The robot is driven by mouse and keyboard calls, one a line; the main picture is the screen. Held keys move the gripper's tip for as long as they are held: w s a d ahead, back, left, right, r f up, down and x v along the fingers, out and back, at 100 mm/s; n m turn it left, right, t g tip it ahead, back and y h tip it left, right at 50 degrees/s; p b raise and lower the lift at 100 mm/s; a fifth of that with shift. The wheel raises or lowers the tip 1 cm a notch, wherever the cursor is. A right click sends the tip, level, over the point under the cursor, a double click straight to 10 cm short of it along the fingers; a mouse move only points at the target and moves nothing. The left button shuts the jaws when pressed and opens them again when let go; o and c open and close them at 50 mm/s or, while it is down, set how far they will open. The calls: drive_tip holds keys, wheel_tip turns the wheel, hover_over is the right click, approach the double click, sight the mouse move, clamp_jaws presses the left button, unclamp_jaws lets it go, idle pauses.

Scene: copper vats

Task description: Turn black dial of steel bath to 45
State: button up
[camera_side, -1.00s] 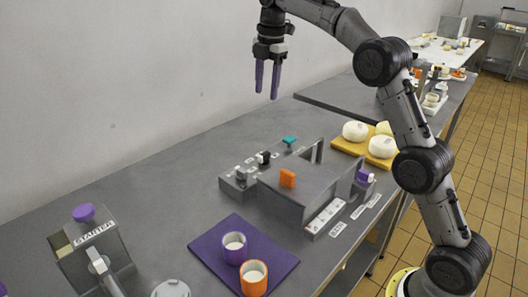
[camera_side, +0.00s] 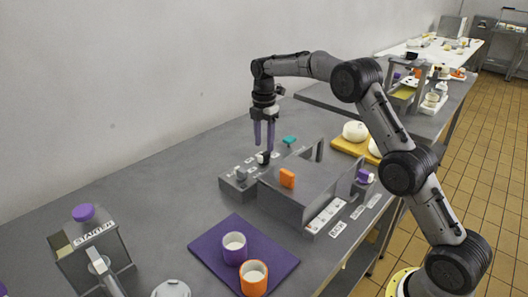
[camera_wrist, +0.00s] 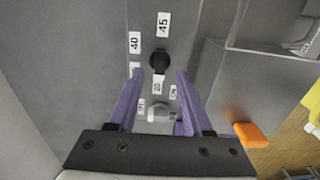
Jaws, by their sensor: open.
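The steel bath (camera_side: 315,180) is a grey box with an orange handle on top, mid-table in the side view. Its grey control strip lies along its back left. The black dial (camera_wrist: 159,62) lies between labels "40" (camera_wrist: 134,43), "45" (camera_wrist: 163,24) and "20" (camera_wrist: 158,85) in the wrist view; its exact setting is hard to tell. In the side view the black dial (camera_side: 265,159) sits just below my fingertips, partly hidden. My gripper (camera_wrist: 159,74) has purple fingers, pointing down, open, one on each side of the dial; contact cannot be told.
A pale grey dial (camera_wrist: 158,113) sits near the black one on the strip. A teal knob (camera_side: 289,140) stands just behind. A purple mat (camera_side: 215,251) with two cups lies in front left. A yellow board (camera_side: 345,145) with white cheeses is at right.

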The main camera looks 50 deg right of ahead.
sight(264, 154)
drive_tip(key=shift+f, duration=2.05)
drive_tip(key=shift+c, duration=0.2)
clamp_jaws()
